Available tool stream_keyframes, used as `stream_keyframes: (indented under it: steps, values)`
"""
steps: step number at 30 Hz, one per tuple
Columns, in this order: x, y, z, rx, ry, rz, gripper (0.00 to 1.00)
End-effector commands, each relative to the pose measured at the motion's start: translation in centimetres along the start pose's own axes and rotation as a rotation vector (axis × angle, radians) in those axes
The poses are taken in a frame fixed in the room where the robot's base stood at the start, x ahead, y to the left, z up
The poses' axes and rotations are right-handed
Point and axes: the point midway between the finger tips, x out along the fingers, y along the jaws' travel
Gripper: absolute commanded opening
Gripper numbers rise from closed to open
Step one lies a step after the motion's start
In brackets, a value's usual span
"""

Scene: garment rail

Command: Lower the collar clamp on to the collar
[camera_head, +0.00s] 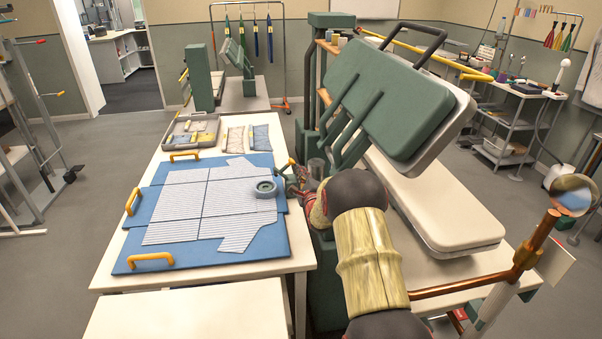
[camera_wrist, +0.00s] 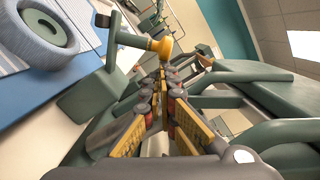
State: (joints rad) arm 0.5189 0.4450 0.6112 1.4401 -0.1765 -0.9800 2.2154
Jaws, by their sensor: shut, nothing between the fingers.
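A round green piece (camera_head: 264,188) lies on the right edge of a striped shirt (camera_head: 190,205) spread on blue boards. In the wrist view a pale striped band, which looks like the collar (camera_wrist: 35,45), goes around a green-grey round form (camera_wrist: 48,27) at the upper left. A green lever arm with a yellow knob (camera_wrist: 160,45), apparently the collar clamp, stands beside it, raised; a yellow part of it also shows in the head view (camera_head: 288,163). My gripper (camera_wrist: 161,88) is shut and empty, its tips just short of the knob. In the head view my arm partly hides it.
A large green padded press (camera_head: 385,95) stands tilted open over a cream board (camera_head: 440,200) on the right. Yellow handles (camera_head: 151,261) stick up from the blue boards. A grey tray (camera_head: 192,130) and folded cloths lie at the table's far end.

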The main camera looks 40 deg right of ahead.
Motion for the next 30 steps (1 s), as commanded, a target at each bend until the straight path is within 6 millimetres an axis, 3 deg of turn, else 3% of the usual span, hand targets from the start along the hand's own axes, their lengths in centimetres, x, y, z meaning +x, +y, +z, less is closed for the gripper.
stream_keyframes:
  steps: [8, 24, 30]
  values:
    - [0.1, -0.1, 0.9, -0.145, -0.002, 0.012, 0.00]
    - [0.3, 0.6, 3.3, -0.593, -0.002, 0.052, 0.00]
    - [0.3, 0.9, 3.7, -0.637, -0.001, 0.058, 0.00]
